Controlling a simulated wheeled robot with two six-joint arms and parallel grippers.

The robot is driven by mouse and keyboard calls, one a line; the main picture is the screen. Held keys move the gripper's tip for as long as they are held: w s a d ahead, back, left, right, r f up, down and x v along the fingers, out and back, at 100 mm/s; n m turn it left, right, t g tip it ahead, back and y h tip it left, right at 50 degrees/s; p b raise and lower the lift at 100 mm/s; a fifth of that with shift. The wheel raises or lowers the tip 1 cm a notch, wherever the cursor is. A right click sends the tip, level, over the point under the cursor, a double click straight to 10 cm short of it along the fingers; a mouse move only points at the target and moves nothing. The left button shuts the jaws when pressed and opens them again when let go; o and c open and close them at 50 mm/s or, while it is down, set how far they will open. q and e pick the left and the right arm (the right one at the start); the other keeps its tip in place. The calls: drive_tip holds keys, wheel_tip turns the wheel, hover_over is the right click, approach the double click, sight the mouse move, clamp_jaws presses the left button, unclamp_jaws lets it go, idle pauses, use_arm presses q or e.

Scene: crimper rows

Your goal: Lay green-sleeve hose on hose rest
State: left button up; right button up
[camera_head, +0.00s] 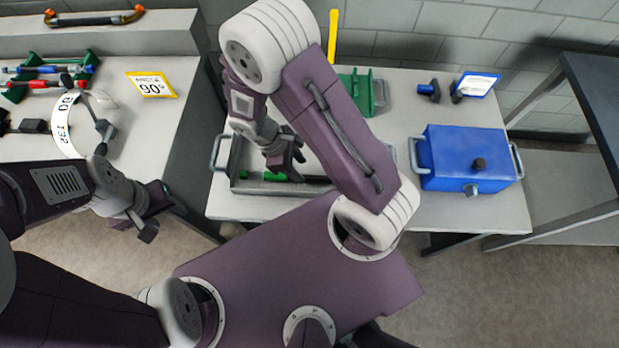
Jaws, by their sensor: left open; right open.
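A hose with a green sleeve (277,177) lies in a grey metal tray (262,188) on the middle table. A dark part runs to its right, and my arm hides some of it. My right gripper (287,165) is open, pointing down over the tray just above the green sleeve; I cannot tell if it touches. My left gripper (155,212) is open and empty, in front of the left bench. A green bracket (379,92) stands at the back of the middle table, partly behind my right arm; I cannot tell if it is the hose rest.
A blue lidded box (465,158) stands on the table's right. Dark blue fittings (429,90) and a blue-edged sign (476,84) are behind it. The left bench holds red- and blue-sleeved items on green holders (33,60), a gauge (68,125) and a 90° sign (152,86).

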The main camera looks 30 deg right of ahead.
sight(309, 177)
drive_tip(key=shift+w+f, duration=0.15)
drive_tip(key=shift+f, duration=0.25)
drive_tip(key=f, duration=0.1)
drive_tip(key=s+d+f, duration=0.1)
drive_tip(key=d+f+b, duration=0.1)
drive_tip(key=shift+s+f, duration=0.35)
drive_tip(key=shift+d+f, duration=0.1)
drive_tip(key=shift+f, duration=0.3)
clamp_jaws()
idle(0.6)
